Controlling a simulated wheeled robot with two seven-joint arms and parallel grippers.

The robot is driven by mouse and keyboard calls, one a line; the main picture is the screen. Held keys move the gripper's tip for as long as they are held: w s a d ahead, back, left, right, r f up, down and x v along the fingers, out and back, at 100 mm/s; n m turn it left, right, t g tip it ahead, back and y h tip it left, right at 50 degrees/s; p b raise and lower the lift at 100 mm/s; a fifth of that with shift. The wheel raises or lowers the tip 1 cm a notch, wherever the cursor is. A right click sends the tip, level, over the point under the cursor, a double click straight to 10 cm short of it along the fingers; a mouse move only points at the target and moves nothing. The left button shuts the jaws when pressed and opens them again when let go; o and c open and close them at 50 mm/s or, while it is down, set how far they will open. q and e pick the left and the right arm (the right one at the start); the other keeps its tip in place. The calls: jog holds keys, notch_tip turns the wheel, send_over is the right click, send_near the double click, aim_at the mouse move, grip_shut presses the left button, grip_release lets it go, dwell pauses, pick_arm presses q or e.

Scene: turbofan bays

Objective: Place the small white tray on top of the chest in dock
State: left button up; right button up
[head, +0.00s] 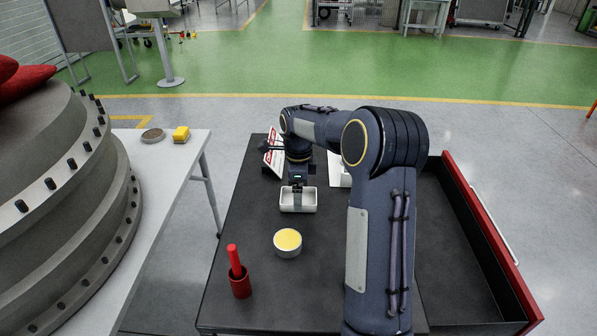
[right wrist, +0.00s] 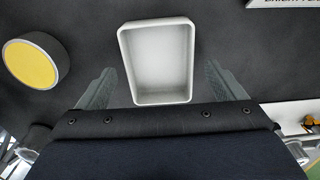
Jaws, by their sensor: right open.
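The small white tray (head: 298,208) is rectangular and hollow, and looks empty. It appears to rest upright on the black top of the chest (head: 250,215), which has a red-edged drawer (head: 480,225) pulled out at its right. My right gripper (head: 297,188) is over the tray at its far side, pointing down. In the right wrist view the tray (right wrist: 158,60) lies ahead of and between the two open fingers (right wrist: 160,82), with a gap on each side. My left gripper is not in view.
A red-and-white sign (head: 272,158) stands behind.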

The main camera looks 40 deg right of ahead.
notch_tip(320, 180, up, 10)
jog(key=s+a+r+n+t+y, duration=0.2)
jog(key=s+a+r+n+t, duration=0.1)
jog(key=s+a+n, duration=0.75)
jog(key=s+a+f+n+t+y, duration=0.1)
jog(key=s+a+f+n, duration=0.2)
jog(key=s+a+n, duration=0.2)
jog(key=s+a+f+n+t, duration=0.1)
jog(key=s+a+f+n, duration=0.3)
jog(key=s+n, duration=0.5)
jog(key=shift+s+a+f+t+y, duration=0.2)
jog(key=shift+s+a+t+y, duration=0.15)
jog(key=shift+s+a, duration=0.6)
jog(key=shift+s+d+b, duration=0.2)
jog(key=shift+d+b, duration=0.05)
jog(key=shift+b, duration=0.05)
